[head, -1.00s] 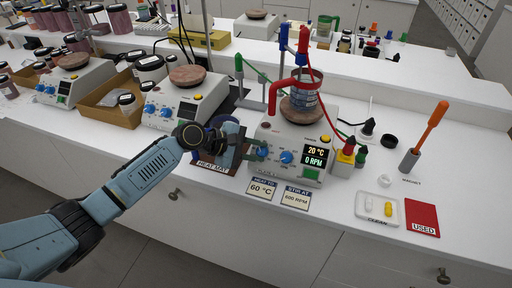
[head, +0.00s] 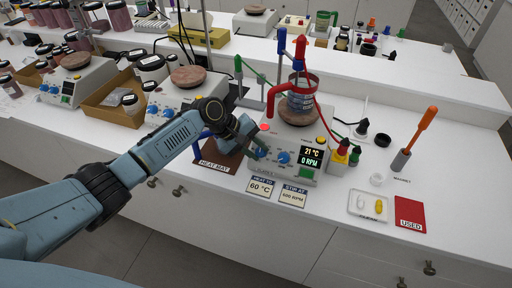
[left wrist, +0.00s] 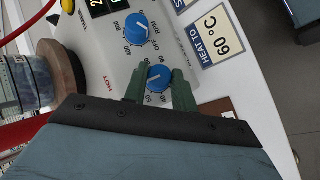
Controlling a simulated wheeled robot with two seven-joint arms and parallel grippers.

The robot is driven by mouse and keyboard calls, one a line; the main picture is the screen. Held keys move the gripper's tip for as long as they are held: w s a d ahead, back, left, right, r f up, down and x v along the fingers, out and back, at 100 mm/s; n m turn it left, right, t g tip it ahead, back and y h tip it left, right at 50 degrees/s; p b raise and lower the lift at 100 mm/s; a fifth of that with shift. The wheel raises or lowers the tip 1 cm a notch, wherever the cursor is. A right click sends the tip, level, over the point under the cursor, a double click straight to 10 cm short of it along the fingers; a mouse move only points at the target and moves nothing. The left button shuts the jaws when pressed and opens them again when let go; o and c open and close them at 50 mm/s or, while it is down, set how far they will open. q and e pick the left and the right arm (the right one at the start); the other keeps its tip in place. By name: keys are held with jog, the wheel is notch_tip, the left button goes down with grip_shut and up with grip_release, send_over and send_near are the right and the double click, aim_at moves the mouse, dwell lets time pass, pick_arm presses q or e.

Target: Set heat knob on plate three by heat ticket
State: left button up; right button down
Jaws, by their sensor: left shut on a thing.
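The hotplate (head: 290,152) nearest my arm has a display (head: 312,157) reading 21 °C and 0 RPM, with a lit red light. Its left blue heat knob (left wrist: 159,77) sits between the green fingers of my left gripper (left wrist: 160,85), which is shut on it. The blue stir knob (left wrist: 137,28) is beside it, free; it also shows in the head view (head: 282,157). The heat ticket (head: 261,187) reads HEAT TO 60 °C and lies in front of the plate; it also shows in the left wrist view (left wrist: 220,38). My right gripper is not in view.
A stir ticket (head: 293,194) reads 600 RPM. A glass vessel (head: 301,95) with red and blue fittings stands on the hotplate. A white tray (head: 369,205) and red card (head: 410,214) lie right.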

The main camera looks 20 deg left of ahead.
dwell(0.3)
pick_arm(q)
jog(key=o, duration=1)
jog(key=v, duration=1.3)
jog(key=shift+a, duration=0.1)
